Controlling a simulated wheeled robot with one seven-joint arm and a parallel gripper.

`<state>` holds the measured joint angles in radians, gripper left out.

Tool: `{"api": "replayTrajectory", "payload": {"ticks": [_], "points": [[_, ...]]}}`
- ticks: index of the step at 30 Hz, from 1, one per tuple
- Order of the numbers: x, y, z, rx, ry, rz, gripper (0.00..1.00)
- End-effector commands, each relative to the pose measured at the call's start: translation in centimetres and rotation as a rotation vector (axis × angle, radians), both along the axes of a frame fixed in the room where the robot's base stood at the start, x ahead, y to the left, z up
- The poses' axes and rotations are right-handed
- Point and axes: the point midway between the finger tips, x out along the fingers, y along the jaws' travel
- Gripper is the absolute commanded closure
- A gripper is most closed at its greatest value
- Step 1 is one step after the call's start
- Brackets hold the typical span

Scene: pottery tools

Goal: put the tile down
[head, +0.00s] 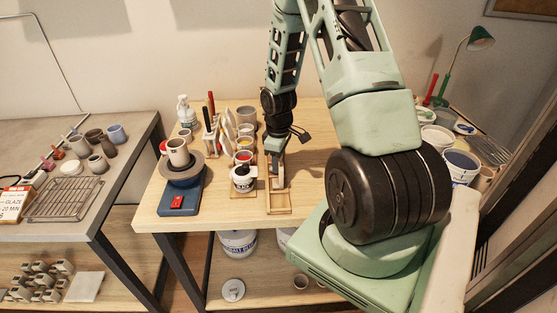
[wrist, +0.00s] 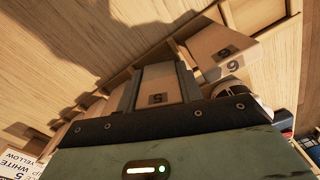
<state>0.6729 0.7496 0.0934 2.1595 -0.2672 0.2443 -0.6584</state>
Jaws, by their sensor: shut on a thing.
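My gripper (wrist: 159,72) is shut on a pale tile (wrist: 157,86) marked 5, which sits between its two dark fingers in the wrist view. In the head view my gripper (head: 277,160) is low over a small wooden rack (head: 279,210) on the light wood table. Its fingers and the tile are too small there to tell apart. In the wrist view, wooden strips of what looks like the rack run diagonally behind the tile. I cannot tell whether the tile touches the rack.
Another tile (wrist: 216,43) with a number lies close right of my fingers. Bare table (head: 308,182) shows right of the rack.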

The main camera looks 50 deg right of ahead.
Motion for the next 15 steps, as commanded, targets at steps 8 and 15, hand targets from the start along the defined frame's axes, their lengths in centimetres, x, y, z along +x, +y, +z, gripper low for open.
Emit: {"api": "replayTrajectory", "payload": {"ticks": [8,15], "points": [[0.01,-0.04,-0.40,-0.001,0.000,0.000,0.87],[0.01,-0.04,-0.70,-0.001,0.000,0.000,0.55]]}}
